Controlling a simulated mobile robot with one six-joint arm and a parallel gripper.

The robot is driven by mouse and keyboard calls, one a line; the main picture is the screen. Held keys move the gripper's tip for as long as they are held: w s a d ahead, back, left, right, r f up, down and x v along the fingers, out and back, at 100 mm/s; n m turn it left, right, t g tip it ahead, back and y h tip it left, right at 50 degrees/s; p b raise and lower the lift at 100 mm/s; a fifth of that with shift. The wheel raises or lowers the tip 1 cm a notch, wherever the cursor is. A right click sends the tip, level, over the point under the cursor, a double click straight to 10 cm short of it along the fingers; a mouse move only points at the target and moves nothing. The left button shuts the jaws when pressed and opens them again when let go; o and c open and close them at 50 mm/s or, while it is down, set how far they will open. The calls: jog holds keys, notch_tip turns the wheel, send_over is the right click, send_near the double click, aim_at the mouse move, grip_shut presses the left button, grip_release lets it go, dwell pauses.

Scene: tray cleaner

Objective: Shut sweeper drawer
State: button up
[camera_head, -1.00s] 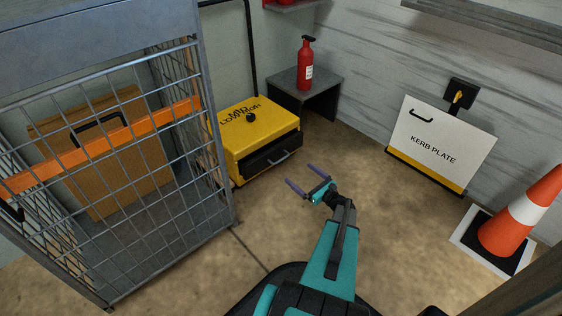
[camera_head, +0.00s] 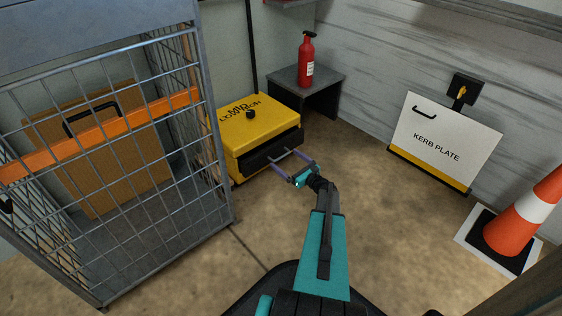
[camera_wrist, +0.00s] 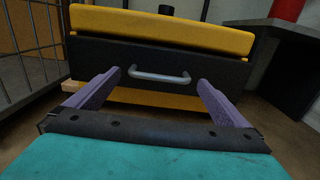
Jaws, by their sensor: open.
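The yellow sweeper (camera_head: 240,125) stands on the floor at the back, left of centre. Its black drawer (camera_head: 262,156) sticks out of the front a little. In the wrist view the drawer front (camera_wrist: 222,78) faces me, with a silver bar handle (camera_wrist: 160,76) at its middle. My gripper (camera_head: 293,160) is open and empty, right in front of the drawer. Its two purple fingers (camera_wrist: 158,88) point at the drawer front, one on each side of the handle. I cannot tell whether the fingertips touch the drawer.
A wire cage (camera_head: 130,225) with a cardboard box (camera_head: 140,185) stands close on the left. A dark stand (camera_head: 325,85) bearing a red extinguisher (camera_head: 306,60) is behind the sweeper. A kerb plate (camera_head: 445,145) and a traffic cone (camera_head: 515,230) are at the right. The middle floor is clear.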

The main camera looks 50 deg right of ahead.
aim_at(282, 157)
jog(key=shift+w+d+b, duration=0.15)
jog(key=shift+w+b, duration=0.35)
jog(key=shift+w, duration=1.25)
jog(key=c, duration=1.4)
jog(key=shift+o, duration=0.2)
jog(key=shift+d, duration=0.1)
